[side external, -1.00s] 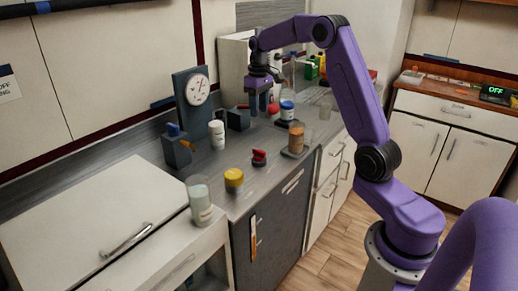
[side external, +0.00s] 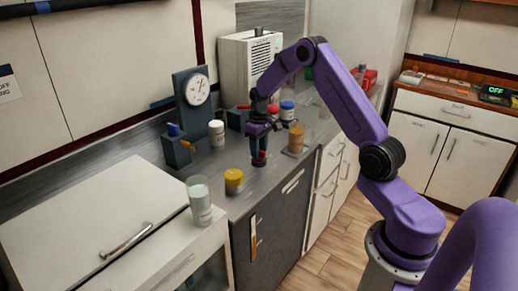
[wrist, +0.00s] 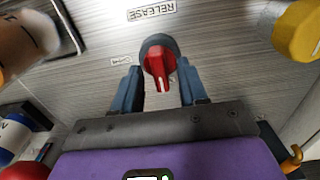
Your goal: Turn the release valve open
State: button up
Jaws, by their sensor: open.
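The release valve is a red knob with a white pointer line on a dark round base, set in the grey counter. In the wrist view the red knob (wrist: 158,63) stands between my two blue fingers, near their tips. My gripper (wrist: 157,80) is open, with one finger on each side of the knob. I cannot tell whether either finger touches it. A RELEASE label (wrist: 151,12) lies beyond the knob. In the side view my gripper (side external: 259,153) points down over the valve and mostly hides it.
A yellow-lidded jar (side external: 234,180) and a clear cup (side external: 199,200) stand to the left. An orange-filled beaker (side external: 296,139) stands to the right. A white bottle (side external: 217,134), gauge panel (side external: 195,100) and blue-lidded jar (side external: 287,111) are further back.

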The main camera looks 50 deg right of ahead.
jog(key=shift+f, duration=0.15)
grip_shut()
